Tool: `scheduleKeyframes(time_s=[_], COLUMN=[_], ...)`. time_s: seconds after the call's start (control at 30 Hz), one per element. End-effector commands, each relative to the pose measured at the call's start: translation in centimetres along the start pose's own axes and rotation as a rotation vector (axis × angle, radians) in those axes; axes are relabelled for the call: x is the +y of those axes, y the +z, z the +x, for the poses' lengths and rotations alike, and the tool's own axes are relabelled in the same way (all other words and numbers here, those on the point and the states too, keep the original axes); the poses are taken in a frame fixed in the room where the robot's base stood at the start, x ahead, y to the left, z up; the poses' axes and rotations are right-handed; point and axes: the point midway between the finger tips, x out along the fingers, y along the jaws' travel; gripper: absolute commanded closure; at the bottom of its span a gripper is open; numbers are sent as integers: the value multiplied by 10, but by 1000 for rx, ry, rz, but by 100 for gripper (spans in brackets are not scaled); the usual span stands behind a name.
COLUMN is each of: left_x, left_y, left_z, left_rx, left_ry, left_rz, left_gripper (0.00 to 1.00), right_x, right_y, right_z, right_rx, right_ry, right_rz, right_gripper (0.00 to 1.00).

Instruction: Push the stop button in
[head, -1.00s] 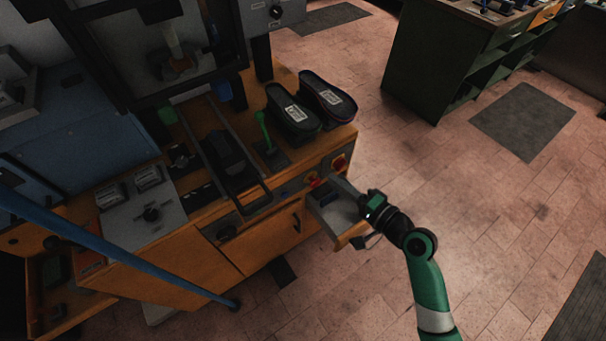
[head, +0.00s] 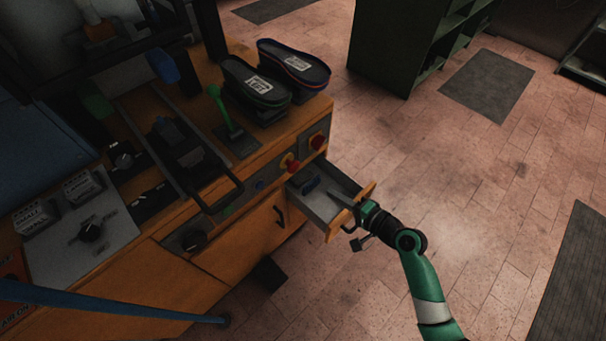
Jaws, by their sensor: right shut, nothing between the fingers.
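Two red buttons are on the machine's front panel. One red button (head: 317,142) sits at the right end on a dark plate. The other red button (head: 290,164) has yellow beside it and sits a little to the left. I cannot tell which is the stop button, or how far in either one is. My left gripper is not in view.
The open drawer (head: 312,205) juts out below the panel and holds a small blue item (head: 311,185). A green lever (head: 223,108) and two black shoe soles (head: 256,84) are on the machine top. The floor (head: 440,180) to the right is clear.

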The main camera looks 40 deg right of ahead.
Motion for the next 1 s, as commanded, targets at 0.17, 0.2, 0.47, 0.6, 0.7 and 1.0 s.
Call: scheduleKeyframes(time_s=[0.17,0.2,0.47,0.6,0.7,1.0], left_x=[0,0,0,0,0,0], left_y=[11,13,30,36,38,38], left_z=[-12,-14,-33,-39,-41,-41], left_rx=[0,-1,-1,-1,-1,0], left_ry=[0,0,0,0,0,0], left_rz=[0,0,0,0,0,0], left_gripper=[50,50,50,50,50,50], right_x=[3,3,3,-6,-10,-12], right_y=[1,2,1,1,1,1], right_z=[33,42,98,118,127,130], right_rx=[-5,-5,-3,-2,-2,-1], right_ry=[-2,-3,-3,-4,-3,-1], right_rz=[-3,-2,-2,-1,-1,1], right_gripper=[100,100,100,100,100,100])
